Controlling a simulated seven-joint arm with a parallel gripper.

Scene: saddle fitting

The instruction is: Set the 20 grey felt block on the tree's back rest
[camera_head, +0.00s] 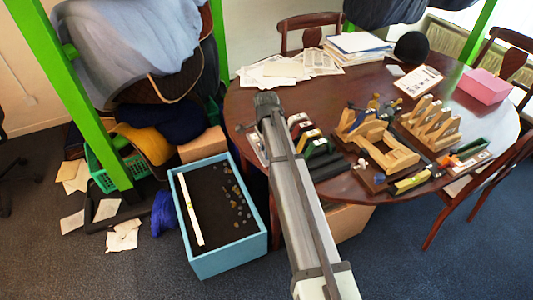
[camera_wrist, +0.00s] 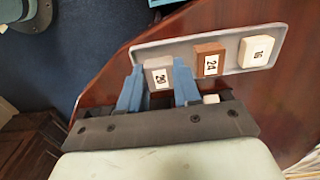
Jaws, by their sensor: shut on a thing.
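The grey felt block (camera_wrist: 157,73), labelled 20, sits between the two blue fingers of my gripper (camera_wrist: 158,68) in the wrist view. The gripper is shut on it. The block is at the left end of a light grey tray (camera_wrist: 228,45); I cannot tell whether it touches the tray floor. In the head view my arm hides the gripper and block. A wooden frame with clamps (camera_head: 379,146), apparently the tree, stands on a dark board on the round table. Its back rest cannot be made out clearly.
In the tray are a brown block (camera_wrist: 209,60) labelled 24 and a whitish block (camera_wrist: 256,51) labelled 16. On the table (camera_head: 352,82), a slotted wooden rack (camera_head: 432,124) stands right of the frame. Dark and coloured pieces (camera_head: 318,148) lie left of it.

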